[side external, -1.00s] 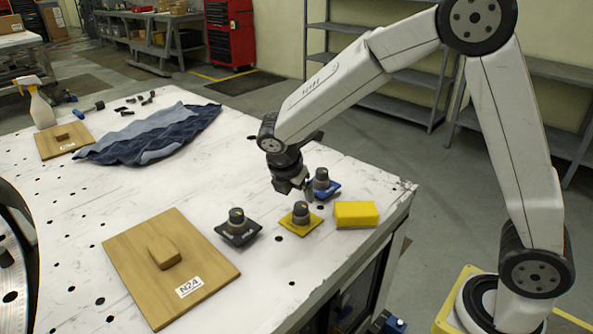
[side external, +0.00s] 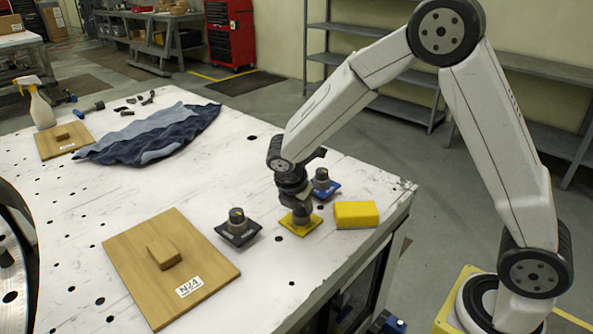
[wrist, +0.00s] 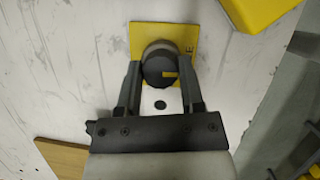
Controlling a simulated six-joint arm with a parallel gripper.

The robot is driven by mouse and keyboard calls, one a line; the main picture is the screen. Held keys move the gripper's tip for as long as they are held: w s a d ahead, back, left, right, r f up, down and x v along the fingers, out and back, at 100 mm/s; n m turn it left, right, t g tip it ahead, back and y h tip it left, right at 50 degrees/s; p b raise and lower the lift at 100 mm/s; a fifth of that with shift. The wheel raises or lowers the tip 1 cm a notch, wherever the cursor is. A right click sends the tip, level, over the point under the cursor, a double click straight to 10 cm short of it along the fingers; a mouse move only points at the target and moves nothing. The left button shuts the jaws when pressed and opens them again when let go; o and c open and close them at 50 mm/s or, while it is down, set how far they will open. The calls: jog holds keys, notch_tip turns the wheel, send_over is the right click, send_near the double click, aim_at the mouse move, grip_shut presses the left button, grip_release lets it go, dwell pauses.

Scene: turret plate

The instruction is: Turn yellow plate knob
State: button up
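The yellow plate (side external: 299,230) lies flat near the table's right edge, with a dark round knob (wrist: 160,66) at its middle. The knob's top carries a yellow mark, pointing right in the wrist view. My gripper (side external: 297,219) is down over this plate. In the wrist view, the two fingers of my gripper (wrist: 161,70) stand on the left and right of the knob, very close to its sides. I cannot tell whether they touch it. In the side view the gripper hides most of the knob.
A black plate with a knob (side external: 238,226) sits left of the yellow plate, and a blue plate with a knob (side external: 322,184) sits close behind. A yellow block (side external: 356,214) lies to the right. A wooden board (side external: 206,267) lies front left, a blue cloth (side external: 150,137) farther back.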

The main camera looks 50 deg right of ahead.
grip_shut()
jog(key=shift+m, duration=0.4)
jog(key=m+g, duration=0.1)
jog(key=m, duration=0.2)
jog(key=shift+w+m+g, duration=0.1)
jog(key=shift+m+g, duration=0.2)
jog(key=m+g, duration=0.1)
jog(key=m, duration=0.3)
jog(key=shift+g+y, duration=0.4)
jog(key=m+g+y, duration=0.1)
jog(key=m, duration=0.4)
jog(key=shift+w+d, duration=0.1)
jog(key=m+g+y, duration=0.1)
jog(key=m+y, duration=0.1)
jog(key=m, duration=0.2)
jog(key=shift+m, duration=0.3)
